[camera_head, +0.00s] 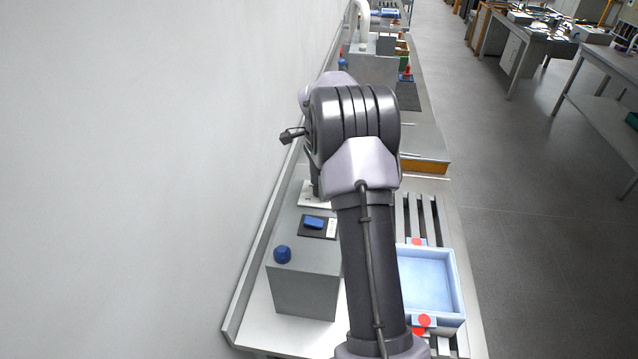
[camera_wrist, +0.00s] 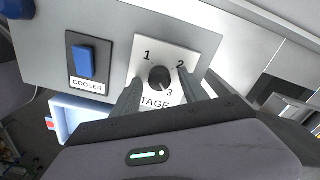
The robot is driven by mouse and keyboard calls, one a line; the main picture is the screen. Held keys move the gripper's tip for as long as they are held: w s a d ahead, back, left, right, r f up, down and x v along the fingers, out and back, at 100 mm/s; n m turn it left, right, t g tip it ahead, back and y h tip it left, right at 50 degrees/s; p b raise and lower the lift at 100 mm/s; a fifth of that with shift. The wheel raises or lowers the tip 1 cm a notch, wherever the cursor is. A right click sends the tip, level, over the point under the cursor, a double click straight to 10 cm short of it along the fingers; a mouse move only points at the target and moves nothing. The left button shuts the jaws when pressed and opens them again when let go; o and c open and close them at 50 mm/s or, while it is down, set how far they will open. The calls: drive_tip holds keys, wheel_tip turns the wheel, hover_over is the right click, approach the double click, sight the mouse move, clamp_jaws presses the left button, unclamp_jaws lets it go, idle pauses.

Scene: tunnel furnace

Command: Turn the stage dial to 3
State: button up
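The stage dial (camera_wrist: 160,78) is a round black knob on a white plate (camera_wrist: 192,45) marked 1, 2, 3 and "STAGE" in the wrist view. I cannot make out for certain which number its pointer faces. My gripper (camera_wrist: 163,88) is open, with one finger on each side of the knob. Gaps show between the fingers and the knob, and whether they reach its depth is unclear. In the head view a corner of the white plate (camera_head: 309,193) shows, while my arm hides the knob and my gripper.
The grey control box (camera_head: 305,289) carries a blue cooler switch (camera_wrist: 86,61) beside the dial and a blue knob (camera_head: 282,254). A light blue tray (camera_head: 458,289) sits on slatted rollers to the right. A wall (camera_head: 150,170) runs close along the left.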

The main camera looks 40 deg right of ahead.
wheel_tip(320, 180, up, 17)
drive_tip(key=p, duration=0.4)
drive_tip(key=shift+r, duration=0.2)
drive_tip(key=s+a+f+n+t+b, duration=0.15)
drive_tip(key=s+a+n+b, duration=0.3)
drive_tip(key=a, duration=0.45)
drive_tip(key=s+a+f+n+t+b, duration=0.1)
drive_tip(key=s+a+f+n+b, duration=0.15)
drive_tip(key=s+a+b, duration=0.5)
drive_tip(key=s+a+f+n+t+b, duration=0.2)
drive_tip(key=a+n+b, duration=0.25)
drive_tip(key=a, duration=0.65)
drive_tip(key=s+a+f+n+t+y+b, duration=0.1)
drive_tip(key=s+a+f+n+b, duration=0.3)
drive_tip(key=s+f, duration=0.6)
drive_tip(key=s+a+n+y, duration=0.1)
drive_tip(key=a+n, duration=0.1)
drive_tip(key=a, duration=0.1)
drive_tip(key=shift+f, duration=0.35)
